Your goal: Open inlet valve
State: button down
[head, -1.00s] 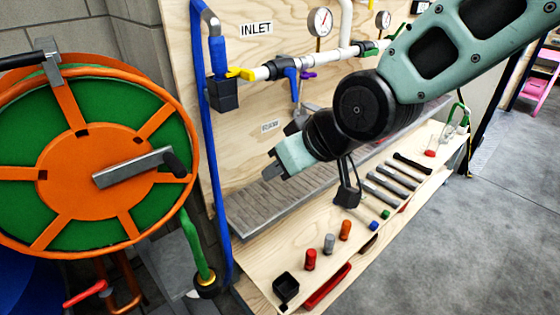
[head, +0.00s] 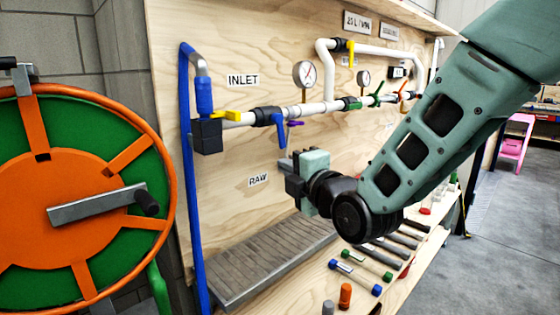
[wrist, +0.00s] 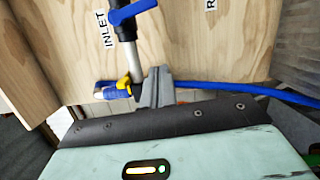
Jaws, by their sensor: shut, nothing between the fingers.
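The INLET label (head: 243,80) is on the plywood panel above a white pipe. A yellow valve handle (head: 227,115) lies along the pipe beside the black inlet block (head: 207,136). A blue handle (head: 279,127) hangs down from a dark valve body farther right. My gripper (head: 287,169) is shut and empty, below and right of the blue handle, pointing left. In the wrist view, its closed fingers (wrist: 157,88) overlap the picture beside the yellow handle (wrist: 124,82). The blue handle (wrist: 133,11) shows at the top. I see no contact with either handle.
A blue hose (head: 190,190) runs down the panel's left side. The orange and green hose reel (head: 80,200) stands at the left. A grey slatted tray (head: 270,265) and a shelf with several tools lie below. A gauge (head: 305,74) stands above the pipe.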

aim_at(281, 132)
jog(key=w+r+n+p, duration=0.1)
jog(key=w, duration=1.1)
jog(key=shift+a+r+t, duration=0.2)
jog(key=shift+a+t, duration=0.05)
jog(key=shift+t, duration=0.05)
